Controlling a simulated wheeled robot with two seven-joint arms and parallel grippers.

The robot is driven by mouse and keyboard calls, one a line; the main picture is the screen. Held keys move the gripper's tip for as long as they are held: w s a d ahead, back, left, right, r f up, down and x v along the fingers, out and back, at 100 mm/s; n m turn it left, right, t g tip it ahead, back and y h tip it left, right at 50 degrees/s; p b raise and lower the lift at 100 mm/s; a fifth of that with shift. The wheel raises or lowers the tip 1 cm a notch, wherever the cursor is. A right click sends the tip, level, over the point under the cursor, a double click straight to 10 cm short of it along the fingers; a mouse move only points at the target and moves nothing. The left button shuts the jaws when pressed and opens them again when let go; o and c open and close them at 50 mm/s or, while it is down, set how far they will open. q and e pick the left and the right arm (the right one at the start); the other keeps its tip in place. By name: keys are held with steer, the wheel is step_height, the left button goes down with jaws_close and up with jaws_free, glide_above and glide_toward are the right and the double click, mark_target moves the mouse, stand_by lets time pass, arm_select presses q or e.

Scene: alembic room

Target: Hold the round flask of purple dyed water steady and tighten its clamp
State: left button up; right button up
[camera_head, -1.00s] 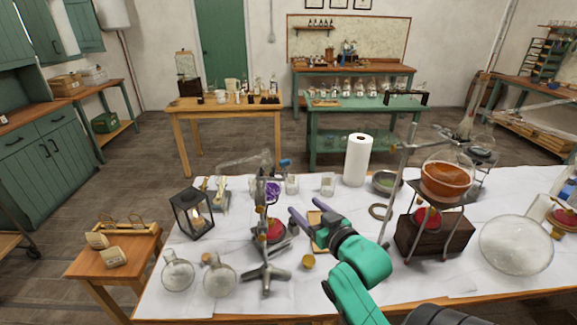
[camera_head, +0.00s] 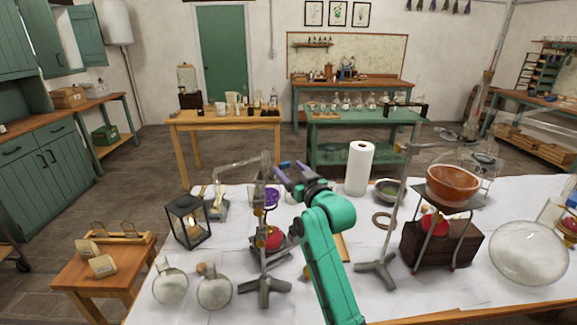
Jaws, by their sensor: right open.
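The round flask of purple dyed water (camera_head: 271,196) is on the middle-left of the white-covered table, beside the rod of a metal stand (camera_head: 264,285). Its clamp (camera_head: 259,191) appears as small fittings on that rod, too small to make out in detail. A red burner-like object (camera_head: 270,238) sits below the flask. My right gripper (camera_head: 284,170) is open, its purple-grey fingers up at the height of the flask's top and just right of it in the picture. Whether it touches anything I cannot tell. My left gripper is not in view.
A paper roll (camera_head: 358,168) stands behind. A lantern (camera_head: 188,222) and two clear flasks (camera_head: 170,285) are at left.

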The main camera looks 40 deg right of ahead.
steer(key=shift+w+d, duration=0.15)
steer(key=shift+w, duration=0.45)
jaws_close()
steer(key=shift+a+r+m+h+p, duration=0.1)
steer(key=shift+a+m+h+p, duration=0.1)
steer(key=shift+m+h+p, duration=0.3)
steer(key=shift+m+g+h, duration=0.4)
steer(key=shift+h, duration=0.4)
jaws_free()
